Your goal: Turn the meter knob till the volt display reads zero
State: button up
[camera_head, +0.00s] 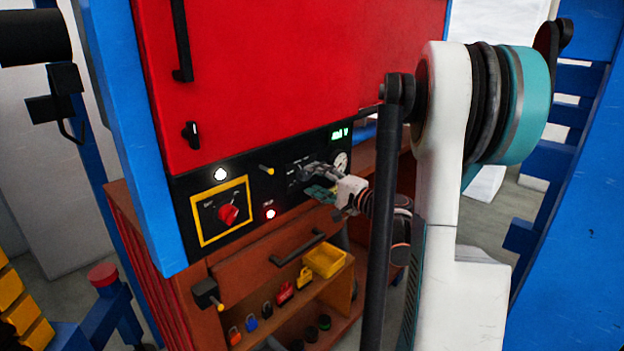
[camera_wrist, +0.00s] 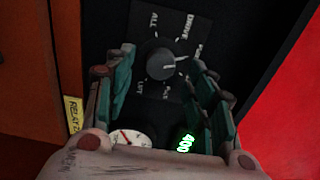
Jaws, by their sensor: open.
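The meter knob (camera_wrist: 160,63) is a dark round knob with a pale pointer mark, on a black plate lettered ALL, DRIVE and LIFT; another label is partly covered. The volt display (camera_wrist: 186,143) glows green and seems to read 400, tilted in the wrist view. It also shows in the head view (camera_head: 340,134), too small to read surely, with a V. My gripper (camera_head: 308,180) is at the panel. In the wrist view its green-padded fingers stand open on either side of the knob; I cannot tell whether they touch it. In the head view the gripper hides the knob.
A white dial gauge (camera_wrist: 132,138) is beside the display. Below, a shelf holds padlocks and a yellow bin (camera_head: 325,260).

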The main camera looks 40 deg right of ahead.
jog(key=s, duration=0.9)
jog(key=shift+s+d, duration=0.35)
jog(key=shift+s, duration=0.05)
jog(key=shift+w, duration=0.1)
